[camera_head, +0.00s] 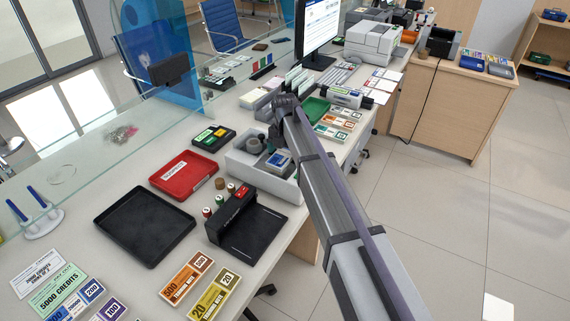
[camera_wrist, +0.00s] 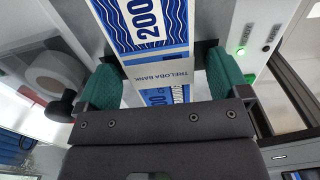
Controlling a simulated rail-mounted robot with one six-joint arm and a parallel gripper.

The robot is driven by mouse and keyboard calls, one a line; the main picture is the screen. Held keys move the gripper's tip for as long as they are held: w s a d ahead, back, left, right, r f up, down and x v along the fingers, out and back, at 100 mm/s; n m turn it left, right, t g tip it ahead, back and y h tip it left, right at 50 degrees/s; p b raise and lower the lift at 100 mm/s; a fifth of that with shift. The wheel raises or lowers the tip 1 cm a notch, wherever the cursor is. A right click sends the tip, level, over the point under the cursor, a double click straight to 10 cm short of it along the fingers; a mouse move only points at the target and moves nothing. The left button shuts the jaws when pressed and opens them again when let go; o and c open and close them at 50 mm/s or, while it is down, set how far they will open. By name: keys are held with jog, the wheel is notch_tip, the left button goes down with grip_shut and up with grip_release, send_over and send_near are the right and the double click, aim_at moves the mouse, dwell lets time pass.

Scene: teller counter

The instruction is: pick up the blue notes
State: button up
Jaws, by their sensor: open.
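In the wrist view the blue notes (camera_wrist: 150,22) form a banded stack marked 200, with a pale band reading "TRELOBA BANK". My gripper (camera_wrist: 162,80) is open, with one green finger pad on each side of the stack. I cannot tell whether the pads touch it. The stack's near end is hidden behind the dark gripper body. In the head view a small blue stack (camera_head: 278,160) lies in a white machine or tray (camera_head: 250,172), just below my gripper (camera_head: 271,145).
A black note device (camera_head: 240,222), a red tray (camera_head: 183,173) and a black tray (camera_head: 145,225) stand nearby. A green tray (camera_head: 313,108) and more note stacks lie beyond my arm. A glass screen runs along the left. The wrist view shows a green light (camera_wrist: 241,51) on a white panel.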

aim_at(285, 152)
jog(key=shift+r, duration=0.15)
jog(key=c, duration=1.1)
notch_tip(285, 152, up, 10)
jog(key=p, duration=1)
